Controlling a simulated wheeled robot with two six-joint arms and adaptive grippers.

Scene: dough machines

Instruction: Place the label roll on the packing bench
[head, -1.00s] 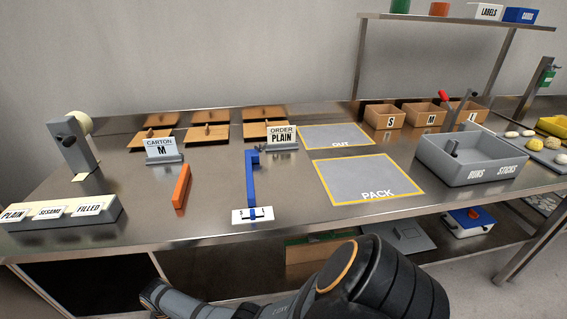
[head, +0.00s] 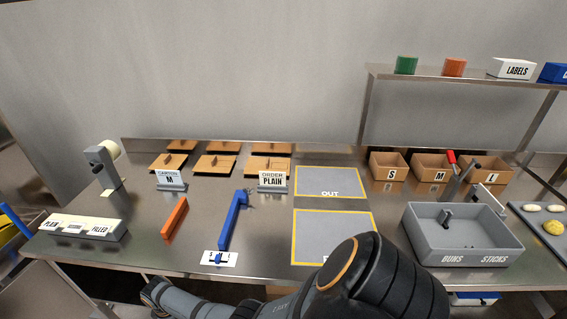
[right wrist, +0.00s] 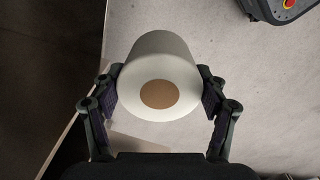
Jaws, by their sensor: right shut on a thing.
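In the right wrist view my right gripper (right wrist: 160,100) is shut on a white label roll (right wrist: 160,62) with a brown core. The roll is held off the floor, its end facing the camera. The steel packing bench (head: 130,240) spans the head view, with the grey yellow-edged PACK mat (head: 325,232) and OUT mat (head: 330,182) on it. My arm crosses the bench's front edge in the head view, and no gripper shows there. My left gripper is not in view.
On the bench stand a tape dispenser (head: 103,165), an orange bar (head: 175,220), a blue lever tool (head: 233,220), a label box (head: 85,228) and a grey bin (head: 465,243). Open cartons (head: 430,170) stand at the back right. Bare steel lies between the orange bar and the label box.

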